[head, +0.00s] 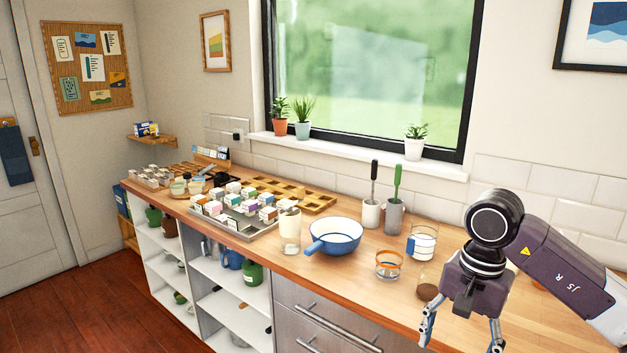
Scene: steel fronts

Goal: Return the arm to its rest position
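My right arm (565,265) comes in from the right edge and stands over the right part of the wooden counter in the head view. Its gripper (461,342) hangs down at the bottom of the picture, by the counter's front edge. Its two fingers are spread apart with nothing visible between them. The lowest ends of the fingers are close to the picture's bottom edge. My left arm and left gripper are not in view.
The counter (385,313) bears a blue pan (335,236), an orange-rimmed glass (389,265), a glass with a blue mark (422,243) and a tray (232,232) of small boxes. A glass with brown contents (427,291) stands close beside the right gripper. Drawers (320,325) lie below.

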